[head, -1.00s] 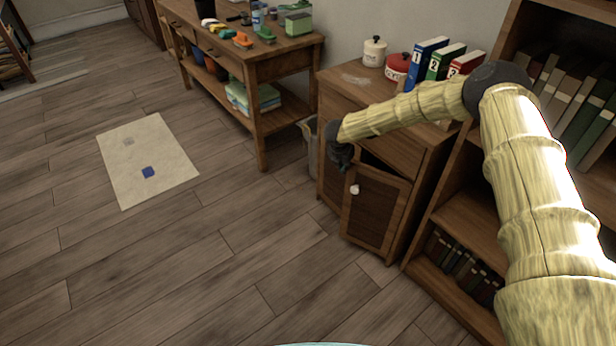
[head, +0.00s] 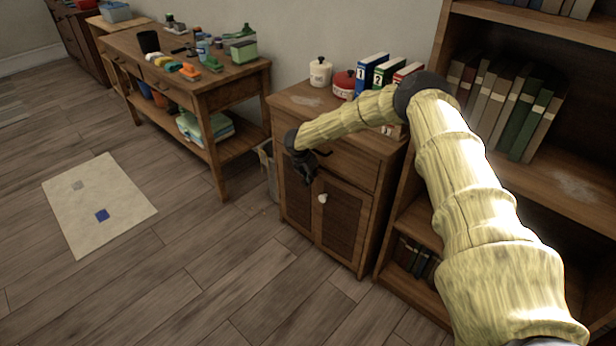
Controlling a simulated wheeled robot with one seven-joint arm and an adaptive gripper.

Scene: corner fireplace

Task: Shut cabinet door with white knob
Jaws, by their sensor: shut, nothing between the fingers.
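The wooden cabinet (head: 350,155) stands against the wall, just left of the bookcase. Its right-hand door (head: 342,228) carries the white knob (head: 322,198) near its upper left corner. This door looks flush or nearly flush with the cabinet front, and no dark gap shows above it. The left-hand door (head: 296,205) also looks in line with the front. My gripper (head: 309,177) is shut and empty, in front of the upper part of the doors, up and left of the knob. I cannot tell whether it touches a door.
A bookcase (head: 400,275) stands close on the cabinet's right. A workbench (head: 235,85) with tools and a bin (head: 266,170) are on its left. Canisters and binders (head: 372,72) sit on the cabinet top. The floor in front is clear, with a pale mat (head: 98,205) at left.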

